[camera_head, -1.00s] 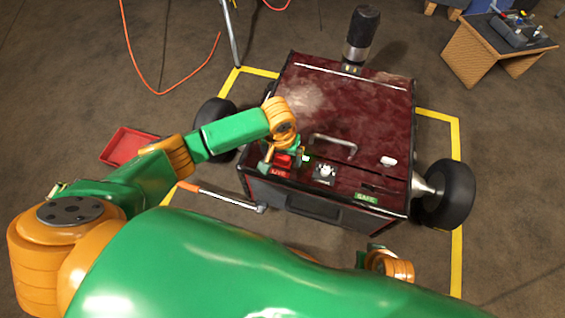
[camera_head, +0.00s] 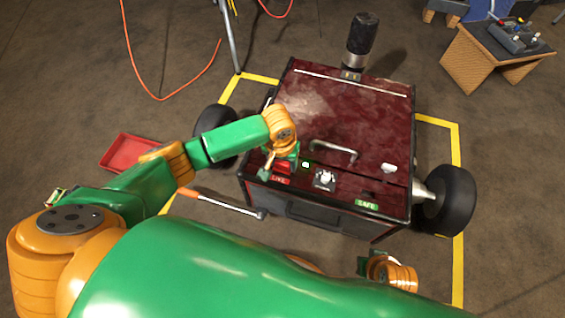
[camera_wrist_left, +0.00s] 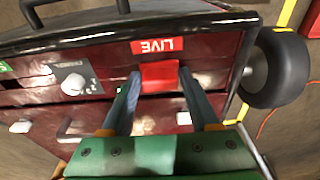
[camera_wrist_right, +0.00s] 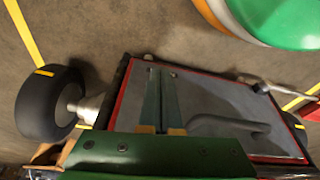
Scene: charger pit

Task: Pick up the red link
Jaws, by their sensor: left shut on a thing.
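The red link (camera_wrist_left: 160,76) is a small red block beside the red LIVE label (camera_wrist_left: 158,46) on the dark red cart. In the left wrist view my left gripper (camera_wrist_left: 160,88) has a finger on each side of the link and is shut on it. In the head view the left gripper (camera_head: 281,160) reaches down over the cart's front left, and hides part of the link. I cannot tell whether the link is clear of the cart. My right gripper (camera_wrist_right: 161,80) has its fingers together, empty, in front of the cart's front side.
The cart's top (camera_head: 345,110) has a metal handle (camera_head: 334,149), a white knob (camera_head: 325,178) and a green SAFE label (camera_head: 367,204). A wheel (camera_head: 446,200) stands at its right. A red tray (camera_head: 130,152) lies on the floor at left, near a lever with an orange grip (camera_head: 190,193).

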